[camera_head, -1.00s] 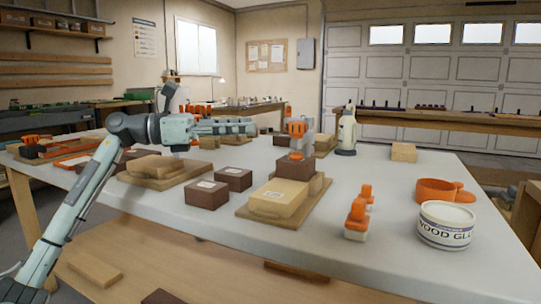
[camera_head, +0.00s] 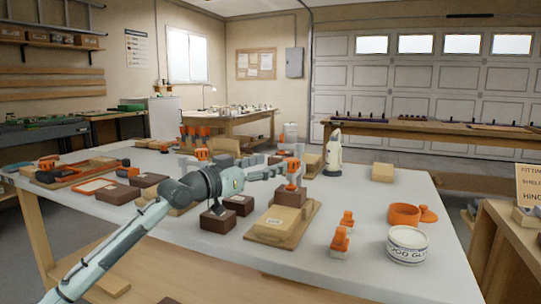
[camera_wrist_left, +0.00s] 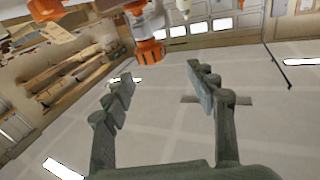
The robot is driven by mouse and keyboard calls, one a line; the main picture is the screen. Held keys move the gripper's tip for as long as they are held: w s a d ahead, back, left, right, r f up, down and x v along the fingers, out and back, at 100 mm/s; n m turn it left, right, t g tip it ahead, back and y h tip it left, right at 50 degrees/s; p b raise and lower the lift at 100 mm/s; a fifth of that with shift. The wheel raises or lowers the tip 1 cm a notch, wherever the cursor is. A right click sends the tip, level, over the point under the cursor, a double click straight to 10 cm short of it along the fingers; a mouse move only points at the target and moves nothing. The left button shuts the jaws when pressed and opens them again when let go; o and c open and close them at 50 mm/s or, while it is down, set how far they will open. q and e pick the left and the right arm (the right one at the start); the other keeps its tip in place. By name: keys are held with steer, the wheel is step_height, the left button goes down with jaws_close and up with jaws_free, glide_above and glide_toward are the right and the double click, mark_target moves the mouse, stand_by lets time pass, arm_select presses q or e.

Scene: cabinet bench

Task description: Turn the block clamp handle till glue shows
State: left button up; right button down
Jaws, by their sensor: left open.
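The block clamp (camera_head: 293,188) has an orange handle (camera_head: 293,165) on top and stands over a dark block and a pale wood block (camera_head: 275,222) on a board. My left gripper (camera_head: 277,172) reaches in from the left, its fingers pointing at the clamp beside the handle; in the head view I cannot tell whether they touch. In the left wrist view the gripper (camera_wrist_left: 160,78) is open with nothing between its fingers. There an orange knob (camera_wrist_left: 150,50), apparently the clamp's, lies beyond the fingertips, left of centre. No glue is visible at the blocks. My right gripper is not in view.
A white glue bottle (camera_head: 333,156) stands behind the clamp. An open glue tub (camera_head: 407,246), an orange ring-shaped item (camera_head: 404,214) and small orange-topped items (camera_head: 340,240) are to the right. Dark blocks (camera_head: 217,221) lie under my arm.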

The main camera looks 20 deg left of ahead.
mark_target(292, 159)
arm_select(q)
steer(key=x, duration=0.5)
steer(key=d+f+x, duration=0.1)
steer(key=x, duration=0.2)
steer(key=shift+s+p, duration=0.25)
steer(key=shift+p, duration=0.05)
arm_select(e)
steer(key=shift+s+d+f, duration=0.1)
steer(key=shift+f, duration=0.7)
arm_select(q)
steer(key=c, duration=1.2)
steer(key=shift+g, duration=0.3)
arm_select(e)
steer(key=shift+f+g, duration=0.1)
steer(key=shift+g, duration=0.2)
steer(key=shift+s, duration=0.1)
